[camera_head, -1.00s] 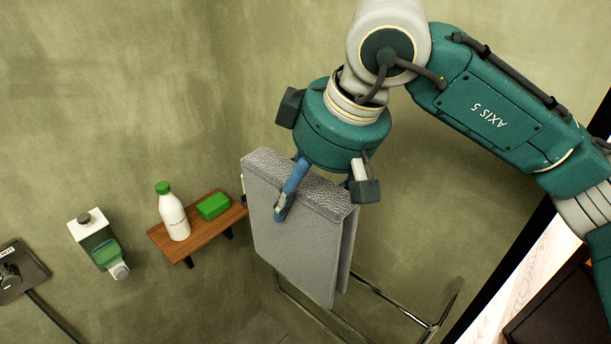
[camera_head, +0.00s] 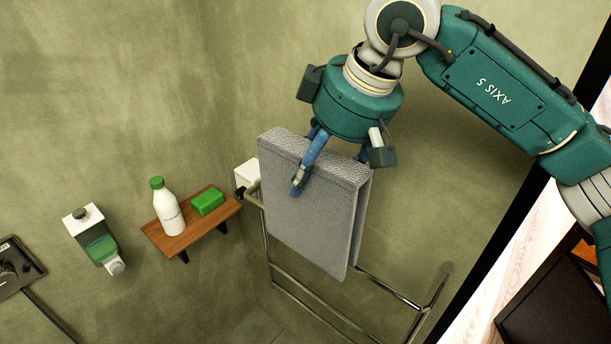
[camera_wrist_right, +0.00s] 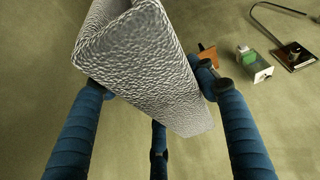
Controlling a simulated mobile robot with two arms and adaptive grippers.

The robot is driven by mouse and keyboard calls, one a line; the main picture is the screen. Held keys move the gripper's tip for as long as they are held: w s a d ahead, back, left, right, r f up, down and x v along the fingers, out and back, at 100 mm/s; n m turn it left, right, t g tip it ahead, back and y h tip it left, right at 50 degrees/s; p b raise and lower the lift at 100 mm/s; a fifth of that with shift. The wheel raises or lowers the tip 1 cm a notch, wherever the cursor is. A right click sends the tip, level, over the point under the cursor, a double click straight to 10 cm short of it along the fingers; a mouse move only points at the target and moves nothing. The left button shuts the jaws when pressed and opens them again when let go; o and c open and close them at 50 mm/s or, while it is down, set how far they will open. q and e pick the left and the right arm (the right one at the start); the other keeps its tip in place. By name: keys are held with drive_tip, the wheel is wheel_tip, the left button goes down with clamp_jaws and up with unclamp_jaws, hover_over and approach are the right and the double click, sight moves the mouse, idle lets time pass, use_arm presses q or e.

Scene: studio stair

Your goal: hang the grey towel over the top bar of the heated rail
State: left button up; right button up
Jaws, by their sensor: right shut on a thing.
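The grey towel (camera_head: 305,215) hangs folded, its two layers draping down from a broad top fold. My right gripper (camera_head: 330,170) is shut on it near the top fold, with one blue finger across its front face and the others partly hidden behind it. In the right wrist view the towel (camera_wrist_right: 150,75) sits between the blue fingers. The chrome heated rail (camera_head: 395,290) is on the wall, below and behind the towel. The towel hides part of the rail, and I cannot tell whether it touches the top bar. My left gripper is not in view.
A wooden shelf (camera_head: 190,238) with a white bottle (camera_head: 168,210) and a green block (camera_head: 208,201) is left of the towel. A soap dispenser (camera_head: 93,240) is further left. A white box (camera_head: 246,174) is by the rail's left post. Wall to the right is clear.

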drive_tip(key=w+d+p, duration=0.2)
drive_tip(key=w+d, duration=0.3)
drive_tip(key=w, duration=0.1)
use_arm(q)
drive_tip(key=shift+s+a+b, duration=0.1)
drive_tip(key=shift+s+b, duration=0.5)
drive_tip(key=shift+b, duration=0.35)
use_arm(e)
drive_tip(key=shift+s+a, duration=1.45)
drive_tip(key=shift+s, duration=0.05)
drive_tip(key=shift+f, duration=0.1)
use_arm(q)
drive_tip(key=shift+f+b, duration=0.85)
use_arm(e)
drive_tip(key=shift+f, duration=0.9)
